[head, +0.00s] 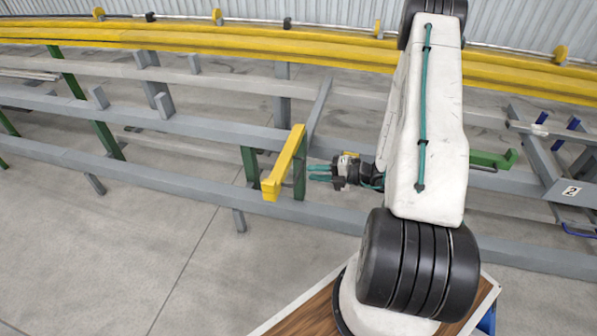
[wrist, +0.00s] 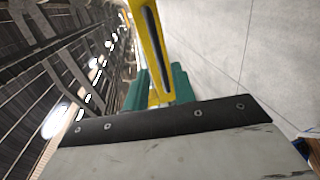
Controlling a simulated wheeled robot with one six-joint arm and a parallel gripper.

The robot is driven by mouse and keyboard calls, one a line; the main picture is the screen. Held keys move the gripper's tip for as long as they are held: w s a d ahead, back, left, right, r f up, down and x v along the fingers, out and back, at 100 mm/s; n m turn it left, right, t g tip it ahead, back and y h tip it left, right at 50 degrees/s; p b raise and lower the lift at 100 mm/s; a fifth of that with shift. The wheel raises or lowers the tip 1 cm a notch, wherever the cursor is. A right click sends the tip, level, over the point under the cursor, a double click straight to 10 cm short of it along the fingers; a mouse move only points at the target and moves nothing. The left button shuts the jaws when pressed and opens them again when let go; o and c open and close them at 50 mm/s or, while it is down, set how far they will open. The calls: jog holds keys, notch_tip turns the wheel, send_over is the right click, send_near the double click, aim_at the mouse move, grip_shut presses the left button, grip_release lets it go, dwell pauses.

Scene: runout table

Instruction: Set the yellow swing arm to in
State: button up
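The yellow swing arm (head: 283,163) is a short bar by a green upright (head: 299,178) on the grey frame, its near end pointing towards the lower left of the head view. My gripper (head: 312,173) is just right of that upright. Its two teal fingers point left and stand apart with a gap between them. In the wrist view, the yellow bar (wrist: 148,45) with a dark slot runs down from the top, with teal fingers showing on both sides of its lower end. I cannot tell whether they touch it.
Long grey rails (head: 160,185) run across the table beside me. Yellow rails (head: 180,38) run along the back. Another green bracket (head: 494,159) is at the right, near a frame with a plate marked 2 (head: 571,191). The concrete floor at the front left is clear.

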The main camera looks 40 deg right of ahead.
aim_at(299, 170)
jog(key=x, duration=0.6)
jog(key=shift+w, duration=0.1)
grip_shut()
